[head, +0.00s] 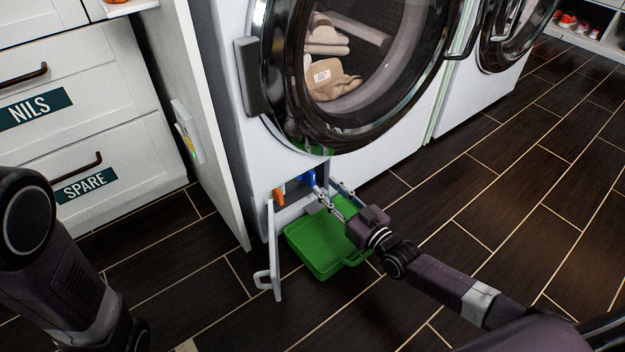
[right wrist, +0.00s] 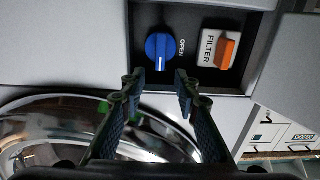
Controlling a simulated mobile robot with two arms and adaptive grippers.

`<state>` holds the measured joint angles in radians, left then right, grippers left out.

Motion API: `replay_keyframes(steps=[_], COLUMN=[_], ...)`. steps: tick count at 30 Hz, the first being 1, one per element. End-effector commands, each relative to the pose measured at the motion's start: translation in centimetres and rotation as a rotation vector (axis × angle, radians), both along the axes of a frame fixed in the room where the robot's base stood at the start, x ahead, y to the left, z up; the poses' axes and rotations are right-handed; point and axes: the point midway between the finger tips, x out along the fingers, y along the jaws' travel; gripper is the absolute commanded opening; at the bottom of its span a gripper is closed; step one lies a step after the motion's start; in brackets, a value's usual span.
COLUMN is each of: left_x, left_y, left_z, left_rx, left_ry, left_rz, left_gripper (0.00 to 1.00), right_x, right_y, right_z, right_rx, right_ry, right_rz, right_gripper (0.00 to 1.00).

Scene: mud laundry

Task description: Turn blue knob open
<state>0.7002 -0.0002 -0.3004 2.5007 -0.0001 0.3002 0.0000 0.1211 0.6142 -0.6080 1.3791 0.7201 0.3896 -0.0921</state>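The blue knob (head: 309,178) is in the small recess low on the front of the washing machine. In the right wrist view the blue knob (right wrist: 159,46) is round with a raised grip and a white line pointing to the picture's bottom. The word OPEN stands to its right. My right gripper (head: 335,197) is in front of the recess. In the right wrist view its fingertips (right wrist: 160,78) are apart, with nothing between them, just below the knob and seemingly short of it. My left arm shows at the lower left; its gripper is out of view.
An orange filter handle (head: 279,196) sits beside the knob. The small panel door (head: 273,255) stands open at the left. A green tray (head: 318,246) lies on the floor below the recess. The large round door (head: 285,90) is above. Dark floor is clear at the right.

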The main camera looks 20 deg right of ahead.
Motion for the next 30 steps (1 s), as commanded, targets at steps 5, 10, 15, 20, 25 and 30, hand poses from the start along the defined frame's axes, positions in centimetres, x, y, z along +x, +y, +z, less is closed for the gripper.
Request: replay_keyframes(steps=[5,10,15,20,25,30], left_x=[0.0,0.0,0.0,0.0,0.0,0.0], left_y=[0.0,0.0,0.0,0.0,0.0,0.0], left_z=[-2.5,-3.6,-4.0,-4.0,-4.0,-4.0], left_rx=[0.000,0.000,0.001,0.001,0.001,0.001], left_ry=[0.000,0.000,0.000,0.000,0.000,0.000], left_rz=[0.000,0.000,0.000,0.000,0.000,0.000], left_gripper=[0.00,0.00,0.00,0.00,0.00,0.00], right_x=[3.3,5.3,6.3,6.4,6.4,6.4], right_y=[1.2,1.9,2.3,2.4,2.4,2.3], right_z=[-0.4,-0.3,-0.1,0.0,0.0,0.0], right_rx=[0.001,0.001,0.000,0.000,0.000,0.000], right_ry=[-0.004,-0.002,-0.001,0.001,0.001,0.000], right_rz=[0.001,0.000,0.000,0.000,0.000,0.000], right_gripper=[0.29,0.29,0.29,0.29,0.26,0.07])
